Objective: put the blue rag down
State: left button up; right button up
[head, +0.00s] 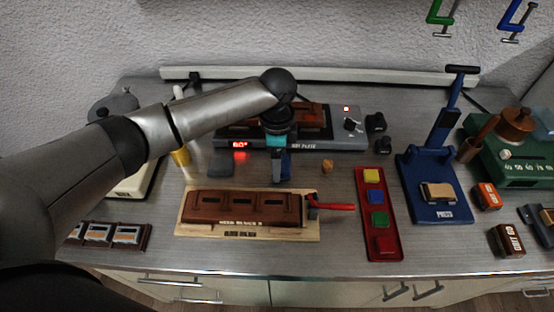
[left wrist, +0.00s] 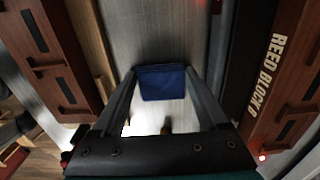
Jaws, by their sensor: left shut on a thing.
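My left gripper (head: 281,178) reaches over the table from the left, between the hot plate and the front reed block. It points down and is shut on the blue rag (left wrist: 161,82). In the left wrist view the rag is a small dark blue folded piece between the two fingertips (left wrist: 163,88). In the head view the rag (head: 285,164) is mostly hidden by the fingers. I cannot tell whether it touches the table. My right gripper is not in view.
Behind is the hot plate (head: 335,139) with a brown reed block on it. In front is a wooden board (head: 310,232) with a reed block (head: 235,207) and red-handled tool (head: 335,206). A dark grey pad (head: 221,166) lies left, a small wooden piece (head: 327,166) right. A red tray (head: 366,205) stands farther right.

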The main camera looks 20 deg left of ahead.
pick_arm(q)
jog(key=shift+f, duration=0.15)
jog(key=o, duration=1.1)
notch_tip(320, 180, up, 12)
jog(key=p, duration=0.2)
jog(key=shift+r, duration=0.2)
jog(key=shift+s+f, duration=0.1)
